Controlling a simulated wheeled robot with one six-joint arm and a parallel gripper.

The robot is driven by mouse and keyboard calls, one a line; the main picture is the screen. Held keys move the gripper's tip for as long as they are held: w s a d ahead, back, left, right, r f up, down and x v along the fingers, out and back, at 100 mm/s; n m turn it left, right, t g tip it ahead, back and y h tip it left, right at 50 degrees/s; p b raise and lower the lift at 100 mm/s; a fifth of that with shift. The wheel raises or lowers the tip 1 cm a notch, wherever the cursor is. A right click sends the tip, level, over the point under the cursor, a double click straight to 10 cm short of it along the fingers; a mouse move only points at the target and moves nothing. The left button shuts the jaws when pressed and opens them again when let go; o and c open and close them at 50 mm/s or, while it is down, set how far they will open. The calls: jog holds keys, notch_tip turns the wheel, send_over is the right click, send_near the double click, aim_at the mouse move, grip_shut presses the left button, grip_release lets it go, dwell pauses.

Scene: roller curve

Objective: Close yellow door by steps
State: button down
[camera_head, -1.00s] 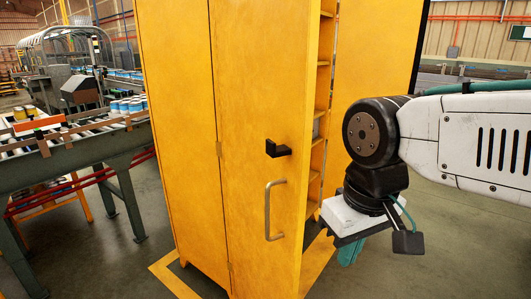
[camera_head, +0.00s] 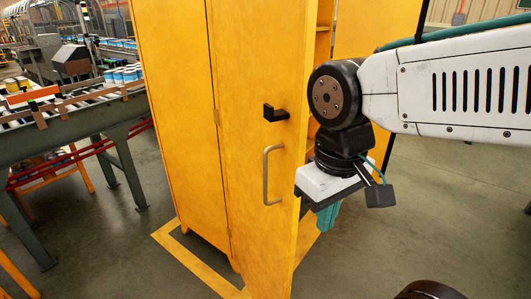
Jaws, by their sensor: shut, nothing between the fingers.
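The yellow door (camera_head: 245,120) of a tall yellow cabinet stands ajar. It carries a black latch (camera_head: 274,112) and, below that, a grey bar handle (camera_head: 266,175). Inside shelves (camera_head: 322,45) show in the gap to the right of the door's free edge. My gripper (camera_head: 328,216), with teal fingers pointing down, is just right of that edge at about the handle's height. The fingers are shut and empty. Its white body overlaps the door edge in the picture; I cannot tell whether it touches.
Another yellow panel (camera_head: 362,35) stands right of the gap, partly behind my arm. A roller conveyor (camera_head: 60,138) with cans is at the left. Yellow floor marking (camera_head: 200,268) runs around the cabinet's foot.

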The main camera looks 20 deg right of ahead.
jog(key=w+a+r+n+h, duration=0.3)
jog(key=w+a+n+h, duration=0.2)
jog(key=w+a+n, duration=0.25)
jog(key=w+a+r+n+h, duration=0.4)
jog(key=w+a+n, duration=0.25)
jog(key=n, duration=0.25)
send_near(287, 177)
jog(key=a+f+x, duration=0.1)
jog(key=x, duration=0.4)
jog(key=shift+d+r+n, duration=0.15)
jog(key=shift+d+n, duration=0.1)
jog(key=shift+d, duration=0.55)
jog(key=shift+d, duration=0.1)
